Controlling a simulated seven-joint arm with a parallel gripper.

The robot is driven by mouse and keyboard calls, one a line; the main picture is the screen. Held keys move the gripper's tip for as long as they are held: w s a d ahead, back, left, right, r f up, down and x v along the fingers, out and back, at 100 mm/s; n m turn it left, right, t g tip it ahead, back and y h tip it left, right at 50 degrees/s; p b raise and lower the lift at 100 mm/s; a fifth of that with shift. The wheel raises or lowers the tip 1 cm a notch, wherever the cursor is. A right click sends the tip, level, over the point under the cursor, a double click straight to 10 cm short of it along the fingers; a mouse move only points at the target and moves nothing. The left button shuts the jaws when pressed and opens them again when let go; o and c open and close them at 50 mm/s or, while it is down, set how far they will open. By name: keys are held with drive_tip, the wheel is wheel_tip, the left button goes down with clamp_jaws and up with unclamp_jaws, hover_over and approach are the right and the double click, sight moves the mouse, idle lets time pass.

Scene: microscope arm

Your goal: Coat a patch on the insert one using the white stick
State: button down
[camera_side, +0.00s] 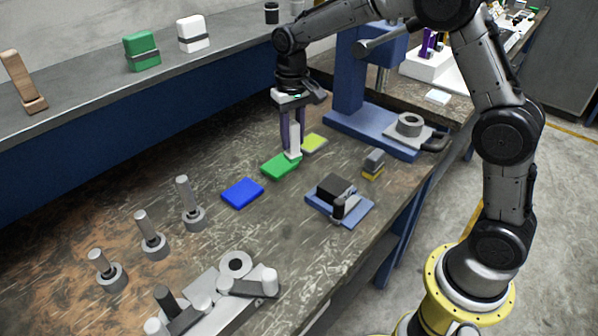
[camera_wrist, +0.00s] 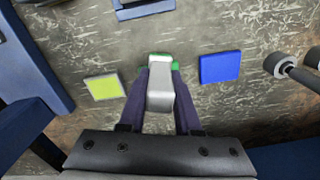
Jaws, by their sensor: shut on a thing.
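My gripper (camera_side: 291,130) is shut on the white stick (camera_side: 295,138), held upright between two purple fingers. The stick's lower end is at the green pad (camera_side: 277,167); I cannot tell whether it touches. The wrist view shows the stick (camera_wrist: 160,88) between the fingers, hiding most of the green pad (camera_wrist: 175,66). No part is labelled insert one. Three grey pegged cylinders (camera_side: 192,215) stand at the left. A grey fixture (camera_side: 236,264) with a ring and several short posts lies in front of them.
A blue pad (camera_side: 242,192) and a yellow-green pad (camera_side: 314,143) lie either side of the green one. A black block on a blue plate (camera_side: 325,207) and a small grey-yellow block (camera_side: 373,165) are to the right. A blue press (camera_side: 350,120) stands behind.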

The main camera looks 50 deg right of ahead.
drive_tip(key=s+d+r, duration=0.4)
drive_tip(key=s+r, duration=0.2)
drive_tip(key=s, duration=0.6)
drive_tip(key=f, duration=0.5)
drive_tip(key=a+f, duration=0.1)
drive_tip(key=f, duration=0.2)
drive_tip(key=shift+w+a, duration=0.1)
drive_tip(key=shift+w, duration=0.15)
drive_tip(key=shift+a, duration=2.65)
drive_tip(key=shift+d, duration=3.45)
drive_tip(key=shift+s, duration=0.3)
drive_tip(key=shift+a, duration=3.45)
drive_tip(key=shift+d, duration=3.45)
wheel_tip(320, 180, up, 8)
drive_tip(key=shift+r, duration=0.15)
